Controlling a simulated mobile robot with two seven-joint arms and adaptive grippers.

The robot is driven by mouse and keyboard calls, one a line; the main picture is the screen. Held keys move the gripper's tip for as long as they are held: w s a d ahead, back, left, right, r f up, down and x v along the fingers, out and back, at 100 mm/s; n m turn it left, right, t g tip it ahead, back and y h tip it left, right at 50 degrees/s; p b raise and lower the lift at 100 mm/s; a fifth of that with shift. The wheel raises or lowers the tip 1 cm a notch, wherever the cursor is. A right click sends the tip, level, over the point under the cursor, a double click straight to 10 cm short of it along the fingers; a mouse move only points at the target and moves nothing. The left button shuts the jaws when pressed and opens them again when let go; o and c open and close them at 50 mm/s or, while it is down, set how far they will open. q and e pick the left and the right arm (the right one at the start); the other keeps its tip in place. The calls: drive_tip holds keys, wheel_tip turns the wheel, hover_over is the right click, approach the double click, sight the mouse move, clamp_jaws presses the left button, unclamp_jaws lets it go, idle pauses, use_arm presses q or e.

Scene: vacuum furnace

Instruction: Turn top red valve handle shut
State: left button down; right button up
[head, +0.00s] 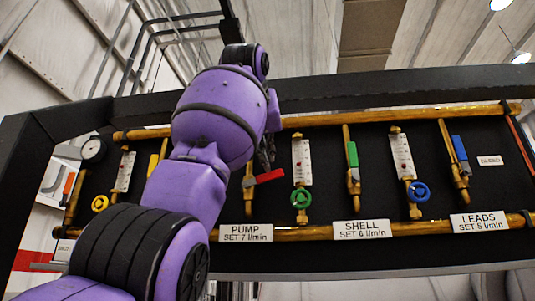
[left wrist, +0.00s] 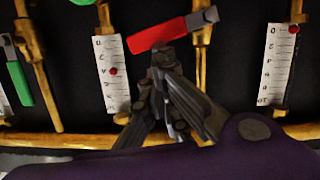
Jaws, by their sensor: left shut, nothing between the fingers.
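The red valve handle (head: 268,176) is on a vertical brass pipe above the PUMP label. It lies crosswise to the pipe, its right end tilted slightly up. It also shows in the left wrist view (left wrist: 165,33), with a bare metal end at the pipe. My left gripper (head: 266,158) is partly hidden by my purple arm and sits just above the handle. In the left wrist view its dark fingers (left wrist: 163,58) are shut and empty, with the tips right at the handle's edge. I cannot tell whether they touch it. My right gripper is not in view.
A green handle (head: 352,154) and a blue handle (head: 459,147) stand on pipes to the right. Flow gauges (head: 301,160) and round knobs (head: 301,198) sit between. A black frame beam (head: 400,92) runs above the panel. My arm covers part of the panel's left.

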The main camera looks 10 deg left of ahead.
use_arm(q)
drive_tip(key=v, duration=1.1)
drive_tip(key=shift+s, duration=0.25)
drive_tip(key=shift+r, duration=0.15)
